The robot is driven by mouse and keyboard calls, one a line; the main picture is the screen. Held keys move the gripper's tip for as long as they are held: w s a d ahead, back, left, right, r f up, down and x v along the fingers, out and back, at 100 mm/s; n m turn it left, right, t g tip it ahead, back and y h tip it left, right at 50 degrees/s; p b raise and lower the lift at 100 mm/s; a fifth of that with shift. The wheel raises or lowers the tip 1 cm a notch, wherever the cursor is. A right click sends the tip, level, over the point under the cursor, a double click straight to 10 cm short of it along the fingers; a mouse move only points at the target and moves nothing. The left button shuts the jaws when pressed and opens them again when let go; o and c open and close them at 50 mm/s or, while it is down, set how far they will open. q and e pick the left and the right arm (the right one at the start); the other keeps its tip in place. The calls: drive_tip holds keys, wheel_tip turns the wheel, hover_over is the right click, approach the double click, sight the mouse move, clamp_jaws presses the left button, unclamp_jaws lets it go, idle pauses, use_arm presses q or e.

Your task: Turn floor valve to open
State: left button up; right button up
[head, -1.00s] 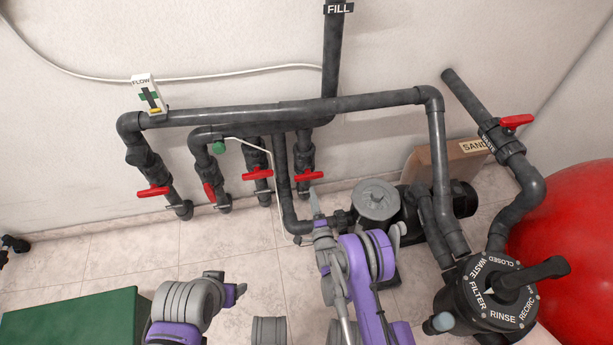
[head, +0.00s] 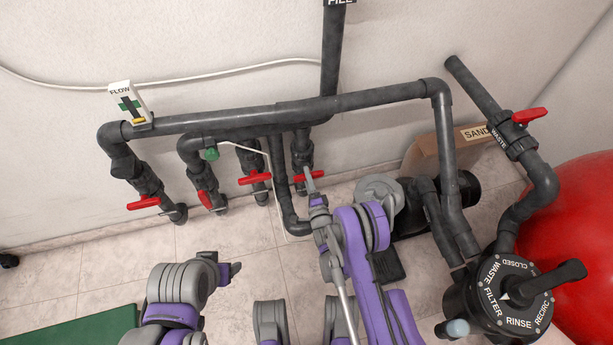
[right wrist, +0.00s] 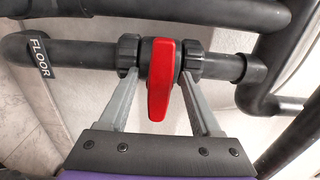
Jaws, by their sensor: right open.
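The floor valve has a red handle (right wrist: 160,80) on a dark pipe marked FLOOR (right wrist: 40,55) in the right wrist view. The handle lies crosswise to its pipe. In the head view it is the rightmost red handle (head: 309,176) of the low row. My right gripper (right wrist: 163,92) is open, with one grey finger on each side of the handle. A gap shows between each finger and the handle. In the head view the right gripper (head: 311,183) reaches that valve from below, partly hiding it.
Other red valve handles (head: 143,203) stand to the left on neighbouring pipes. A long horizontal pipe (head: 240,117) runs above.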

clamp_jaws()
drive_tip(key=shift+n, duration=0.3)
drive_tip(key=n, duration=0.9)
drive_tip(key=shift+d+f, duration=0.15)
drive_tip(key=shift+f, duration=0.1)
drive_tip(key=shift+w+d+n, duration=0.1)
drive_tip(key=shift+n, duration=2)
drive_tip(key=shift+d+n, duration=0.1)
drive_tip(key=shift+n, duration=2)
